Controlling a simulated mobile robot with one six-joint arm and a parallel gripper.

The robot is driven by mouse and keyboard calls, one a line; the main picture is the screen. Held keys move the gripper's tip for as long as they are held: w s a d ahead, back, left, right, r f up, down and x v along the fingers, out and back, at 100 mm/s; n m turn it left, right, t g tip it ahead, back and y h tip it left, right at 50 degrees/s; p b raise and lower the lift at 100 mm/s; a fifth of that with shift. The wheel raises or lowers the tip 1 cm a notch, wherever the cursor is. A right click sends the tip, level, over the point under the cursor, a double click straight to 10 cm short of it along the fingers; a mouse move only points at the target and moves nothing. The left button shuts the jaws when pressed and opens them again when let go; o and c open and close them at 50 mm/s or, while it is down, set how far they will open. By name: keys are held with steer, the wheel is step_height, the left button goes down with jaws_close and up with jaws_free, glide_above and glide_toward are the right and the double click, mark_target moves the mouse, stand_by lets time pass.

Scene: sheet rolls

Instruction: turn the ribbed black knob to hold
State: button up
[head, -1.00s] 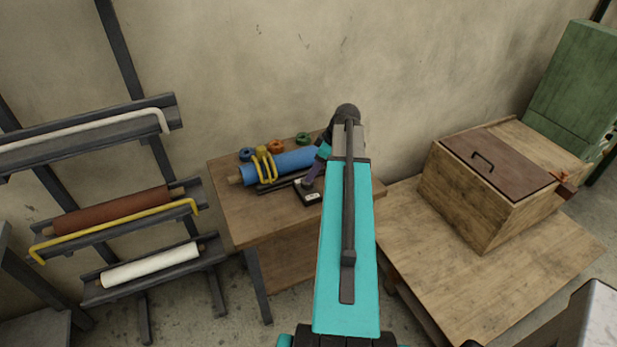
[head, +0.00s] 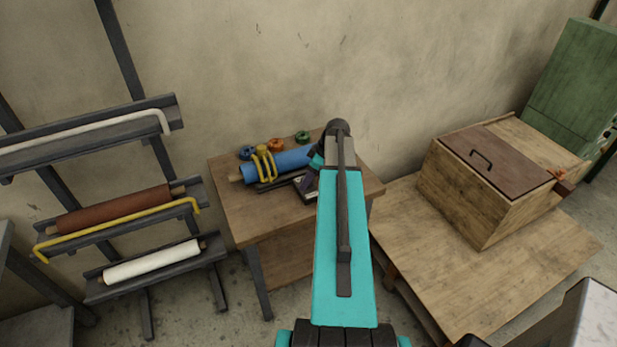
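A small black box with a pale label (head: 299,184) sits on the wooden side table, in front of the blue roll. No ribbed black knob can be made out; my arm and gripper cover part of the box. My gripper (head: 306,180) is a small dark purplish shape at the far end of my turquoise arm, low over or at the box. Whether it touches anything, and whether its fingers are apart, cannot be seen.
A blue roll (head: 280,164) with yellow clamps (head: 264,164) lies beside the box, with small coloured rings (head: 276,145) behind. A rack with rolls (head: 112,212) stands left. A lidded wooden box (head: 480,190) is on the right bench (head: 470,270).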

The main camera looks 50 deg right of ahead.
steer(key=shift+c, duration=0.3)
steer(key=c, duration=1)
